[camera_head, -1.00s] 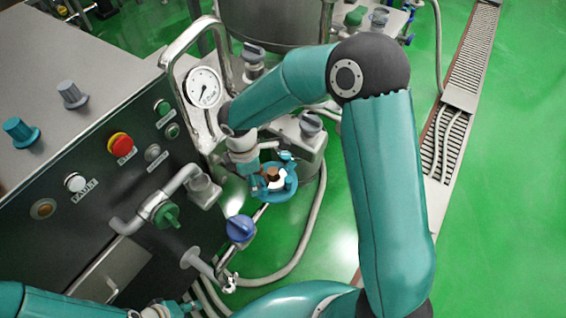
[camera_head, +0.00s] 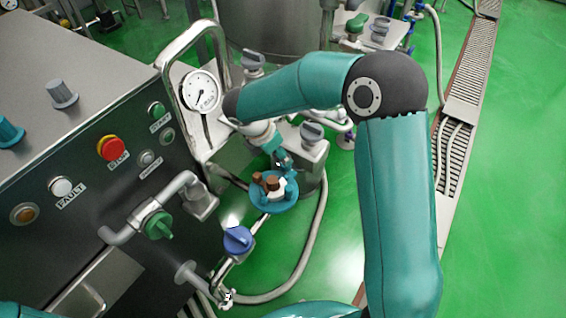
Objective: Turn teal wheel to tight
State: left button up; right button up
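The teal wheel (camera_head: 274,206) lies low beside the machine's pipework, left of the picture's middle. Its ring faces up, with brown and pale parts showing at its centre. My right arm reaches over from the right, and my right gripper (camera_head: 281,163) is at the wheel's far upper edge. The gripper is small and partly hidden, so I cannot tell whether it touches the rim or whether its fingers are open. My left gripper is out of view; only a bit of my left arm shows at the bottom left corner.
A blue valve handle (camera_head: 238,240) is just in front of the wheel, and a green one (camera_head: 159,225) is to its left. A pressure gauge (camera_head: 200,91) and a curved metal rail (camera_head: 163,58) stand behind. Green floor (camera_head: 510,200) is clear at right.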

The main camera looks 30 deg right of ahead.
jog(key=x, duration=0.6)
jog(key=shift+f, duration=0.25)
